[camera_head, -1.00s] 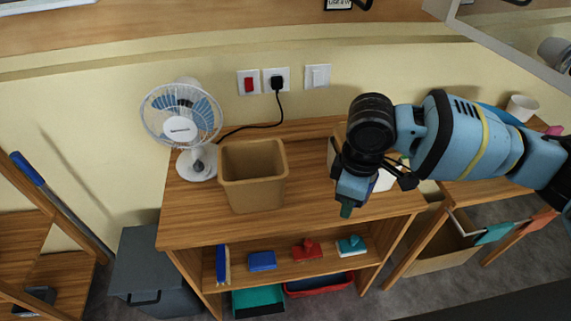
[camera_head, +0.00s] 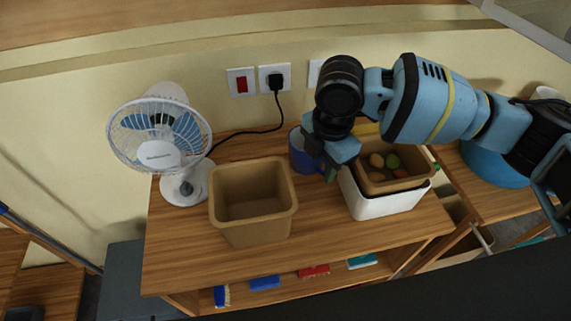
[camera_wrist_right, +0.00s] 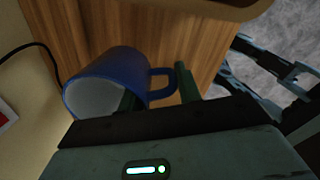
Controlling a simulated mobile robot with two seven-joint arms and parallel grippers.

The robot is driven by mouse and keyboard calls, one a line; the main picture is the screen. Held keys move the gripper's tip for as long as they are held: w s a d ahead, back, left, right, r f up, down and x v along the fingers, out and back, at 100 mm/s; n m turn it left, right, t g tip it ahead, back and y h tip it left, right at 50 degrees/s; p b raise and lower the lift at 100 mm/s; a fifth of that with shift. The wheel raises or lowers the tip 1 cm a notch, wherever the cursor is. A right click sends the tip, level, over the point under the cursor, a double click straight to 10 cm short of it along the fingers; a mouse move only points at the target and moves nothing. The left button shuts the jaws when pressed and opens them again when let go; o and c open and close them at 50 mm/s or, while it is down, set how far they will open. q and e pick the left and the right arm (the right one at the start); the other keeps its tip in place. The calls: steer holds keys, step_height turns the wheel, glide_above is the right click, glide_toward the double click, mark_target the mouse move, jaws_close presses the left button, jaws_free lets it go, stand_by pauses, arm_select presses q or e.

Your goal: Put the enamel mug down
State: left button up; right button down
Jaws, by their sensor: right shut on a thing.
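The blue enamel mug (camera_head: 299,152) is at the back of the wooden table (camera_head: 330,225), partly hidden behind my right gripper (camera_head: 328,166). In the right wrist view the mug (camera_wrist_right: 112,78) lies sideways in the picture, its white inside facing left and its handle to the right. One green finger is inside the mug and the other is outside by the handle, so the gripper is shut on the mug. I cannot tell whether the mug's base touches the table top. My left gripper is not in view.
An empty tan bin (camera_head: 252,228) stands left of the mug. A fan (camera_head: 162,150) stands at the left end. A white box (camera_head: 385,205) with a brown bin (camera_head: 400,183) of fruit-like items stands close right. A black cable (camera_head: 250,132) runs along the wall. Bare wood lies in front of the mug.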

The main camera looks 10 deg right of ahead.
step_height(320, 180, down, 6)
steer(key=shift+r, duration=0.2)
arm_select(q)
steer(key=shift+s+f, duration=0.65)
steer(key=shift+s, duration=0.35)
arm_select(e)
steer(key=shift+f, duration=0.3)
step_height(320, 180, down, 4)
steer(key=shift+r+b, duration=0.25)
steer(key=shift+b, duration=0.15)
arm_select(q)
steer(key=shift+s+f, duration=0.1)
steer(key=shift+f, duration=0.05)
arm_select(e)
steer(key=shift+f, duration=0.1)
steer(key=shift+f, duration=0.15)
steer(key=c, duration=1)
jaws_free()
steer(key=shift+o, duration=0.2)
